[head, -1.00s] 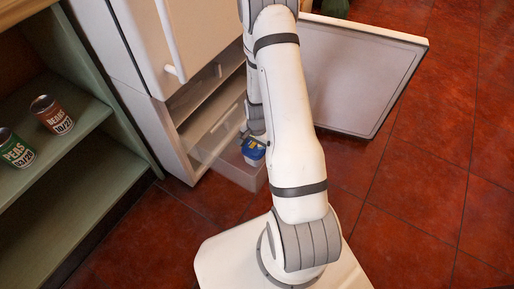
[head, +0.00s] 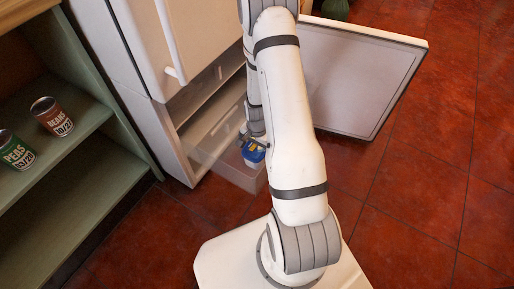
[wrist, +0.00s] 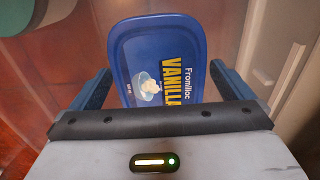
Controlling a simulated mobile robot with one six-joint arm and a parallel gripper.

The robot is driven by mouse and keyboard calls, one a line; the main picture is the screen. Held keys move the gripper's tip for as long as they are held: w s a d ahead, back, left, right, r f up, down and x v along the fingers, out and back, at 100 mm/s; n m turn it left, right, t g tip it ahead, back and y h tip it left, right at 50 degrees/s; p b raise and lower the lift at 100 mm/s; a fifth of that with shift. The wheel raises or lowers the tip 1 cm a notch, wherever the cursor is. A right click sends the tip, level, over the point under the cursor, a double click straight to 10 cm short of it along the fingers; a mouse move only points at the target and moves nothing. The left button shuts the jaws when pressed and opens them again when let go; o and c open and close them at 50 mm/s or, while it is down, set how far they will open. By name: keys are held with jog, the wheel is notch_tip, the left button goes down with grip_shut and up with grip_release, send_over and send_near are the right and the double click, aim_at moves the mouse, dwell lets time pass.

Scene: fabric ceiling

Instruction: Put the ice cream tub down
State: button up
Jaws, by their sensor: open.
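The ice cream tub (wrist: 150,50) has a blue lid with yellow "VANILLA" lettering and a picture of a face. In the wrist view it lies between the two fingers of my gripper (wrist: 162,86), with a gap showing on each side. My gripper is open. In the head view the small blue tub (head: 254,155) shows below my gripper (head: 254,141), within the clear pulled-out drawer (head: 222,165) of the freezer. My gripper and arm partly hide it. What lies under the tub is hidden.
The fridge-freezer (head: 140,45) stands at the left with its lower door (head: 355,75) swung open to the right. A green shelf (head: 95,190) holds a peas can (head: 14,150) and a beans can (head: 50,116). The red tiled floor at the right is clear.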

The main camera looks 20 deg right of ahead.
notch_tip(320, 180, up, 19)
jog(key=a+n+p, duration=0.2)
jog(key=p, duration=0.2)
jog(key=s+a+r+n, duration=0.3)
jog(key=s+r, duration=0.4)
jog(key=r, duration=0.3)
jog(key=s+a+r+n+t, duration=0.1)
jog(key=s+a+r+n, duration=0.3)
jog(key=s+r+n, duration=0.2)
notch_tip(320, 180, up, 4)
jog(key=shift+s+a+f, duration=0.15)
jog(key=shift+s+a, duration=0.1)
jog(key=shift+s, duration=0.9)
